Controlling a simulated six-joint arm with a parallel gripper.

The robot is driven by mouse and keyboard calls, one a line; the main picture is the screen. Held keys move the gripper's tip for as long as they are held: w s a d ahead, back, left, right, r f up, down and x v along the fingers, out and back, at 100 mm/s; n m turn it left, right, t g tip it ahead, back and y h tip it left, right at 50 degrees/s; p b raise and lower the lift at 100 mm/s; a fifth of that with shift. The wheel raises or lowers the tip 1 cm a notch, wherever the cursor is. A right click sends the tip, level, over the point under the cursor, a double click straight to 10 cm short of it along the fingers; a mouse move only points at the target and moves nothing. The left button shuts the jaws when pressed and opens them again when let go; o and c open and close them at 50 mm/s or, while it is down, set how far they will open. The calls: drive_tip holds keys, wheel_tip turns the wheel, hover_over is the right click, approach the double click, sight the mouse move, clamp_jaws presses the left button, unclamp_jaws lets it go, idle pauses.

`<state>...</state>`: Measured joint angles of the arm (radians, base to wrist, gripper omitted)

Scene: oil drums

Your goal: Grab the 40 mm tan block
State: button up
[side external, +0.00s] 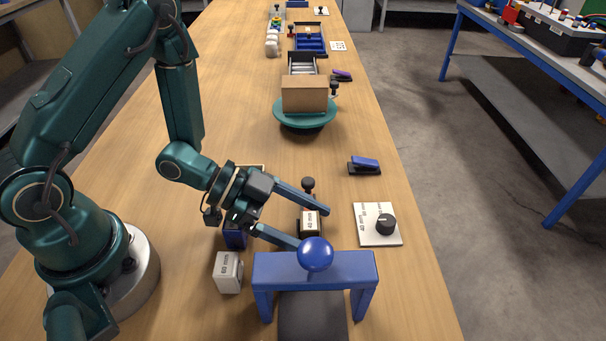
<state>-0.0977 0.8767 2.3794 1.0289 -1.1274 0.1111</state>
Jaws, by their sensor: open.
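A small pale tan block (309,219) with dark printing sits near the middle of the table, in front of a black knob. My gripper (311,227) is open. Its two long blue-grey fingers reach in from the left, one on the far side of the block and one on the near side. I cannot tell whether either finger touches it. The block's lower part is dark or shaded. A second small block (228,272), whitish with printing, stands apart to the lower left, outside the fingers. The printed sizes are too small to read surely.
A blue stand with a ball knob (316,254) is close in front of the fingers. A white dial plate (377,224) and a blue stapler (364,166) lie to the right. A brown box (304,93) rests on a green turntable (305,121) behind. Wood left of the turntable is clear.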

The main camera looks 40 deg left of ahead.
clamp_jaws()
drive_tip(key=shift+r, duration=0.2)
